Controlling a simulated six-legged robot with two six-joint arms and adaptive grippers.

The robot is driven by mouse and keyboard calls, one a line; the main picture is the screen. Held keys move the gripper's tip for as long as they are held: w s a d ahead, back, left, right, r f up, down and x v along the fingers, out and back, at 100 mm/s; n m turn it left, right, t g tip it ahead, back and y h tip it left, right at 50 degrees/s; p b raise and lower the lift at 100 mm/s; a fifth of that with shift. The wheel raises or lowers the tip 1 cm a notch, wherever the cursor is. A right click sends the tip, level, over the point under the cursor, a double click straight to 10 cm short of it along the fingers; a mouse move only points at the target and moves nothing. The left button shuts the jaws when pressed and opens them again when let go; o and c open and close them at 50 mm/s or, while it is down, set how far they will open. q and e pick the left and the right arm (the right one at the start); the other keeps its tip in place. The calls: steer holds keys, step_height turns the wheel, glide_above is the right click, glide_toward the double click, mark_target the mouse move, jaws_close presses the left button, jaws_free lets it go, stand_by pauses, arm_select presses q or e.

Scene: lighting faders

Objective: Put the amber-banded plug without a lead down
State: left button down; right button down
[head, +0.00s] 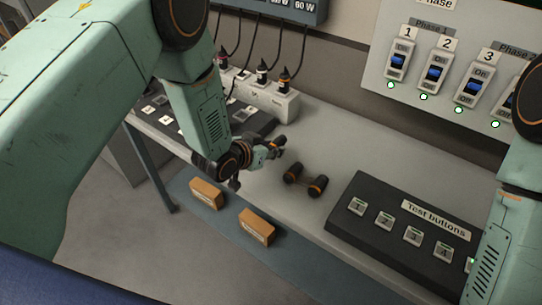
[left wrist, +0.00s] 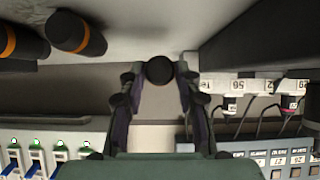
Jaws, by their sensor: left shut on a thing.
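My left gripper (head: 272,149) is over the table's left part, in front of the power strip. It is shut on a dark plug (head: 280,141), seen in the left wrist view as a round black end (left wrist: 160,70) between the fingertips. Its band is mostly hidden, and I see no lead on it. Two more black plugs with amber bands, one (head: 293,172) and another (head: 317,187), lie on the table to the right of the gripper. They also show at the upper left of the left wrist view (left wrist: 78,33). My right gripper is out of view.
The white power strip (head: 262,98) holds several plugs with leads. A black test-button panel (head: 400,205) is at the right. Bare grey table (head: 345,150) lies behind the loose plugs.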

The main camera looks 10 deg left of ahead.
mark_target(270, 164)
arm_select(q)
steer(key=f, duration=0.2)
steer(key=shift+s+f, duration=0.25)
steer(key=shift+f, duration=0.1)
steer(key=shift+w+f, duration=0.1)
steer(key=shift+w, duration=0.1)
steer(key=shift+f, duration=0.15)
steer(key=c, duration=1.4)
jaws_free()
steer(key=o, duration=0.3)
steer(key=shift+o, duration=0.8)
